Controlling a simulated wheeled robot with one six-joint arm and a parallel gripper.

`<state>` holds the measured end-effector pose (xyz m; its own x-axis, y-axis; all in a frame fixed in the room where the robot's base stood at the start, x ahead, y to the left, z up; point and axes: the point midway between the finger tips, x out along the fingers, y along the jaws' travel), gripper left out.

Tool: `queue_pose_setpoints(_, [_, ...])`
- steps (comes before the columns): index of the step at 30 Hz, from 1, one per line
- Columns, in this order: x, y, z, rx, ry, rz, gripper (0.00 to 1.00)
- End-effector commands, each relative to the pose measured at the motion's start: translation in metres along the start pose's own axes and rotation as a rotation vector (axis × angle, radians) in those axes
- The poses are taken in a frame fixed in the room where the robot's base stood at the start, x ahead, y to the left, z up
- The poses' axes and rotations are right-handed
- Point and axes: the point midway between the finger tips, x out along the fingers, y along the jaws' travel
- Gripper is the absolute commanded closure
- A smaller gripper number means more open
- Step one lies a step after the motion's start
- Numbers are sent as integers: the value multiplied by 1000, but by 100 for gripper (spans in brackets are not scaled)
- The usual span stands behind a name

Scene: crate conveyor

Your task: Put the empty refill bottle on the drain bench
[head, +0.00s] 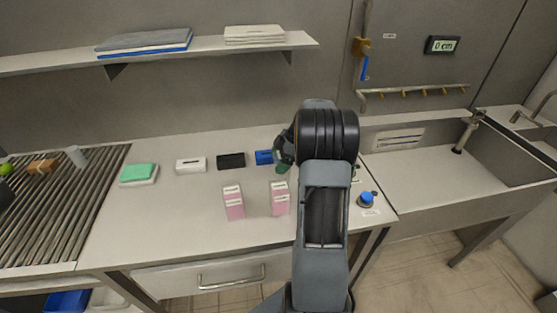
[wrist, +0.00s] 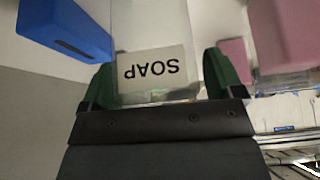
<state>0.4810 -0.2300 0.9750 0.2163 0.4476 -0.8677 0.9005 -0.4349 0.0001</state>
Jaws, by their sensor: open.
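A clear, see-through bottle (wrist: 155,30) with a white SOAP label, upside down in the wrist view, stands between my gripper's green fingers (wrist: 160,78). The fingers are open, one on each side of it. I see no liquid in the part that shows. In the head view my gripper (head: 284,160) is low over the table, and my arm hides most of the bottle. The pale sink unit (head: 435,170) at the right, with a tap, looks like the drain bench; its flat surface is clear.
Two pink cartons (head: 233,202) (head: 280,198) stand just left of my arm. Blue (head: 264,157), black (head: 231,161) and white (head: 190,166) boxes line the table behind. A blue-capped item (head: 366,199) sits near the right edge. A rail with hooks (head: 415,91) hangs above.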

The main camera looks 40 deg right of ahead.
Motion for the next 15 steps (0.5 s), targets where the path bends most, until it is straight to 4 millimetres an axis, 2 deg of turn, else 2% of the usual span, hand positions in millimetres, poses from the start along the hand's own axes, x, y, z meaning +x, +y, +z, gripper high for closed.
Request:
queue_pose_setpoints(5, [-11,1,0,0,-1,3,13])
queue_pose_setpoints(15, [-75,1,0,0,-1,4,13])
